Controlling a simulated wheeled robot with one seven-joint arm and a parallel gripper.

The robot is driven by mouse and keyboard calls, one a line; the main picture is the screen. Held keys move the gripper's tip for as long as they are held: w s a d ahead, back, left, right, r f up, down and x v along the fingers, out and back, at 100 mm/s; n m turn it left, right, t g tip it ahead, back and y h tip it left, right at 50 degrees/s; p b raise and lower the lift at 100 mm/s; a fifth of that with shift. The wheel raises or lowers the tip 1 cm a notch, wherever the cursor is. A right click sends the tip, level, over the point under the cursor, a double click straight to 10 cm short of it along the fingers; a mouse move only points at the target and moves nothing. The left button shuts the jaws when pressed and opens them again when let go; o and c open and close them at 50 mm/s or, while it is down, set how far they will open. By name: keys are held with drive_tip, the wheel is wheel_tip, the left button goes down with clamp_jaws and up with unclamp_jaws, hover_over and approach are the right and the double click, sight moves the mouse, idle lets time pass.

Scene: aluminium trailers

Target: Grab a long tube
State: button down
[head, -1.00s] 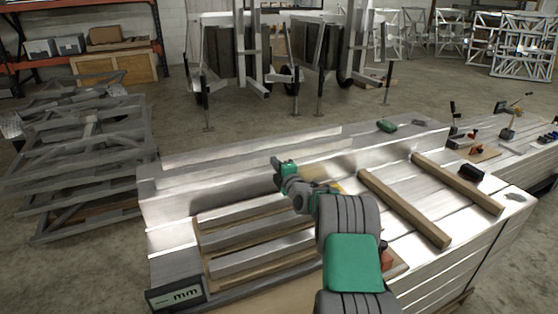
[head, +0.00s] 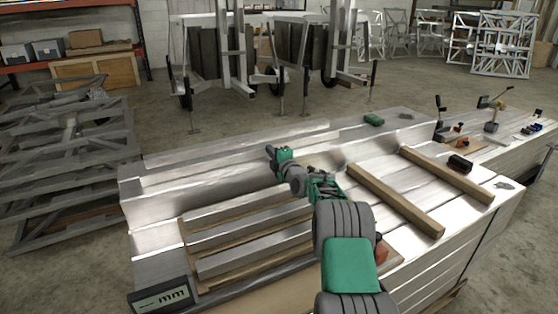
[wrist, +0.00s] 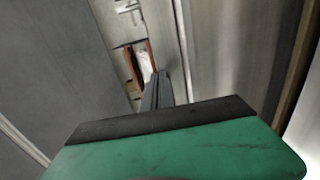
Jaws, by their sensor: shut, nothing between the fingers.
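Long silver aluminium tubes lie side by side on wooden strips at the front left of the work surface, one of them a tube (head: 255,253) in the head view. A longer silver profile (head: 240,133) runs along the back edge. My gripper (head: 270,151) is above the back part of the surface, behind the front tubes and close to the back profile in the picture. In the wrist view my gripper (wrist: 158,90) shows its dark fingers together with nothing between them. A long pale metal face (wrist: 228,60) runs beside them on the right. I cannot tell whether they touch.
Two wooden bars (head: 395,199) lie across the right part of the surface. A small display box (head: 162,296) stands at the front left corner. Clamps and tools (head: 490,125) lie at the far right. Stacked grey frames (head: 65,170) stand left.

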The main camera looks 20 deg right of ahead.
drive_tip(key=shift+a+r, duration=0.1)
drive_tip(key=shift+a, duration=0.2)
